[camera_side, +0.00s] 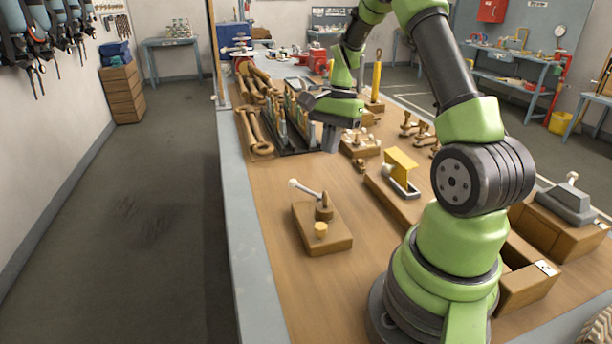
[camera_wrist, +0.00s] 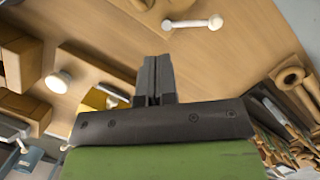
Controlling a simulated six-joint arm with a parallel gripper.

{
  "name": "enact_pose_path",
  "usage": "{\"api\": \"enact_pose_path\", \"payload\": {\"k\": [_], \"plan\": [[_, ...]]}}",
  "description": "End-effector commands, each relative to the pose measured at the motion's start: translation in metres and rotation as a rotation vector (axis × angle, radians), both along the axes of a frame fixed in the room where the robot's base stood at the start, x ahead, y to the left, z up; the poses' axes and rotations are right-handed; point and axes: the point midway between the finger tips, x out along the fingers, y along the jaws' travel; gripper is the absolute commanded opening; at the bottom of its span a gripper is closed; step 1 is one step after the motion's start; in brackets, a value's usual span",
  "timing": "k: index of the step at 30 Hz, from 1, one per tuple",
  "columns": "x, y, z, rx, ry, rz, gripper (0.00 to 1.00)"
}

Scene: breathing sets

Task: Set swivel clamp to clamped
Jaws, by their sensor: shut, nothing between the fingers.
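What looks like the swivel clamp is a wooden block (camera_side: 318,240) with a round brown post (camera_side: 324,208), a yellow peg (camera_side: 320,229) at its front and a lever with a pale knob (camera_side: 293,183). The lever points to the back left, away from the yellow peg. In the wrist view the lever's pale knob (camera_wrist: 214,23) shows at the top; most of the block is cut off. My gripper (camera_side: 331,142) is behind the clamp, above the table and apart from it. Its fingers are together and empty in the wrist view (camera_wrist: 154,77).
A black rack (camera_side: 290,150) with several upright items stands left of my gripper, with wooden ring-ended tools (camera_side: 256,135) beside it. A yellow bracket (camera_side: 401,165) stands right of the clamp. Bare tabletop (camera_side: 275,195) lies around the clamp.

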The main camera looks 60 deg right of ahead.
Motion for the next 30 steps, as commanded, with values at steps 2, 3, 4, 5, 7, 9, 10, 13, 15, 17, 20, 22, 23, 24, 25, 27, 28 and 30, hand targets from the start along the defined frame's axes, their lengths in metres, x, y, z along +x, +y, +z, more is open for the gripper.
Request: {"api": "enact_pose_path", "payload": {"k": [2,3,4,5,7,9,10,13,15,17,20,22,23,24,25,27,28,30], "plan": [[0.002,-0.024,-0.008,0.09,-0.008,-0.166,0.0],[0.003,-0.035,-0.011,0.136,-0.017,-0.241,0.0],[0.004,-0.042,-0.012,0.171,-0.026,-0.295,0.0],[0.004,-0.049,-0.014,0.203,-0.034,-0.344,0.0],[0.004,-0.064,-0.017,0.273,-0.055,-0.445,0.0],[0.003,-0.076,-0.019,0.332,-0.076,-0.525,0.0],[0.002,-0.081,-0.019,0.354,-0.086,-0.553,0.0],[0.001,-0.092,-0.019,0.407,-0.109,-0.617,0.0],[0.0,-0.096,-0.019,0.427,-0.119,-0.642,0.0],[0.0,-0.097,-0.019,0.437,-0.123,-0.652,0.0],[0.0,-0.098,-0.019,0.44,-0.125,-0.654,0.0],[0.0,-0.098,-0.019,0.439,-0.125,-0.653,0.0],[0.0,-0.097,-0.019,0.439,-0.125,-0.653,0.0],[0.0,-0.097,-0.019,0.439,-0.124,-0.652,0.0],[0.0,-0.097,-0.019,0.439,-0.124,-0.652,0.0],[0.001,-0.097,-0.02,0.439,-0.124,-0.652,0.0],[0.001,-0.096,-0.02,0.439,-0.123,-0.651,0.0],[0.003,-0.094,-0.024,0.439,-0.123,-0.65,0.0]]}}
